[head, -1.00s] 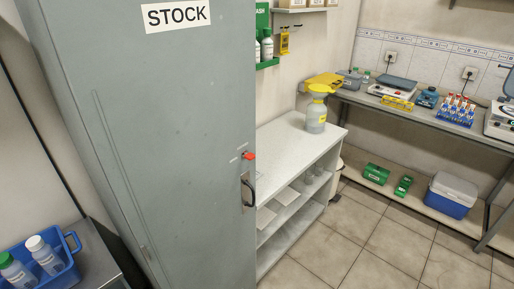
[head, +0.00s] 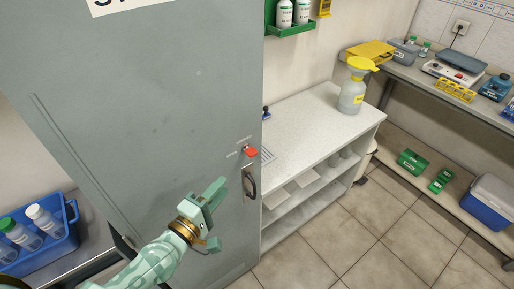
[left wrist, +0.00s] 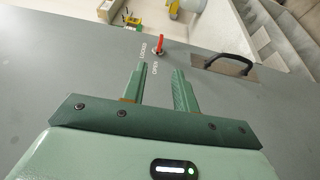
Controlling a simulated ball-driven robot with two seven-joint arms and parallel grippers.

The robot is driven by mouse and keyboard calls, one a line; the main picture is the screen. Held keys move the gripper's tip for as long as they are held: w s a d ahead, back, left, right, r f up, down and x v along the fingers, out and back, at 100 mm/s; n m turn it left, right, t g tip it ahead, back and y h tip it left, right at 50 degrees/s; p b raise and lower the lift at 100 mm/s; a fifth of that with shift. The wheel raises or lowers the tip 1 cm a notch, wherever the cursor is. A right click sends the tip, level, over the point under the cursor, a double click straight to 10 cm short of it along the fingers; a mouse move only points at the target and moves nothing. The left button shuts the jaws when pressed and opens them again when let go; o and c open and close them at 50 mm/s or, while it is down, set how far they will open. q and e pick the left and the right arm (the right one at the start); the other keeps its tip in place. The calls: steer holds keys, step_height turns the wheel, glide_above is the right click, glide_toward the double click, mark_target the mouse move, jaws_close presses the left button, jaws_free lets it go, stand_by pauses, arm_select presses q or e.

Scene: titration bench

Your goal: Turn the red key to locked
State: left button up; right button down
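The red key (head: 250,152) is on the front of the grey STOCK cabinet (head: 165,110), near its right edge and above the black door handle (head: 249,183). My left gripper (head: 219,188) is in front of the door, below and left of the key. In the left wrist view its two fingers (left wrist: 159,68) are apart with nothing between them, and they do not touch the key. My right gripper is not in view.
The handle (left wrist: 232,64) stands out from the door close to the key. A white shelf unit (head: 318,130) with a yellow-topped bottle (head: 352,92) is right of the cabinet. A blue crate of bottles (head: 38,238) is at left. The tiled floor in front is clear.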

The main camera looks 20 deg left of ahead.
mark_target(252, 152)
arm_select(q)
steer(key=x, duration=1.4)
steer(key=shift+w+d+p, duration=0.15)
steer(key=shift+w+p, duration=0.05)
steer(key=shift+p, duration=0.1)
steer(key=shift+w+d, duration=0.1)
steer(key=shift+w, duration=0.25)
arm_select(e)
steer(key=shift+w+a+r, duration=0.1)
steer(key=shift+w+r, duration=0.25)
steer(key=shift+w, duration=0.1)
arm_select(q)
jaws_close()
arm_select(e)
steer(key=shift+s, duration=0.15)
